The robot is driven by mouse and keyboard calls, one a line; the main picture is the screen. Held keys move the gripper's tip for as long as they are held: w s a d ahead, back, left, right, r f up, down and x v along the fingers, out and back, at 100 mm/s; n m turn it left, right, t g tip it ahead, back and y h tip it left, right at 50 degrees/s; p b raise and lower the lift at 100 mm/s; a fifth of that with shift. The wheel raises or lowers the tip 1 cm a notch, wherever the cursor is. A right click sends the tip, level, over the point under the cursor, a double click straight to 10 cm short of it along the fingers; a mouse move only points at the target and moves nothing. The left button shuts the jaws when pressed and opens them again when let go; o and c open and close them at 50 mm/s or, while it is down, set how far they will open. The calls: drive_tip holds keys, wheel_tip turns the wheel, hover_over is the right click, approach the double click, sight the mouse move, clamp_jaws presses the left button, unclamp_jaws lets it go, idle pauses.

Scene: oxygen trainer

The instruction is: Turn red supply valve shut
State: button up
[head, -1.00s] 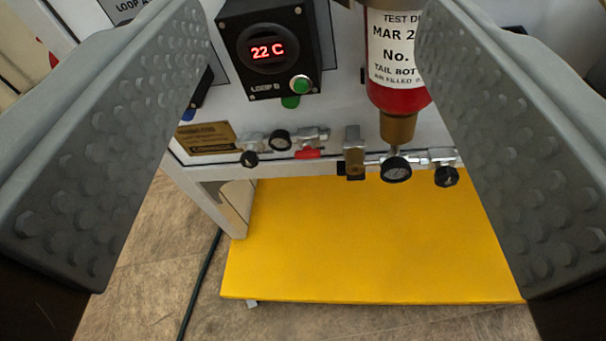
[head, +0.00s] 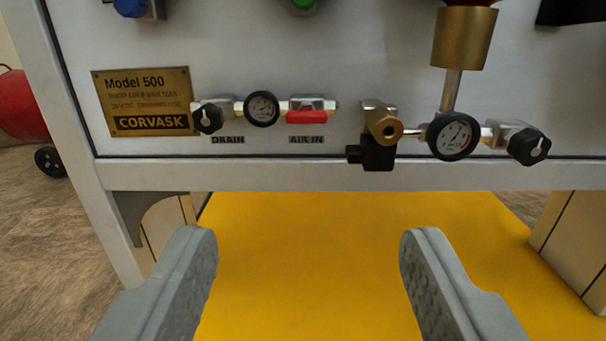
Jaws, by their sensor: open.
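The red supply valve handle (head: 306,116) sits on a small silver valve body on the white panel, above the label "AIR IN". The handle lies roughly level, along the pipe line. My gripper (head: 310,245) is open and empty. Its two grey fingers are wide apart in the lower part of the view, below the valve and in front of the panel's lower edge. The fingers do not touch the valve, and nothing hides the red handle.
A gauge (head: 262,109) and a black knob (head: 208,118) sit left of the valve. Right are a brass fitting (head: 384,125), another gauge (head: 453,136) and another black knob (head: 528,146). A white frame rail (head: 300,177) runs below, above a yellow board (head: 300,270).

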sight(306, 116)
drive_tip(key=w, duration=1.7)
drive_tip(key=shift+w+d+f, duration=0.15)
drive_tip(key=shift+d+f, duration=0.1)
drive_tip(key=c, duration=1)
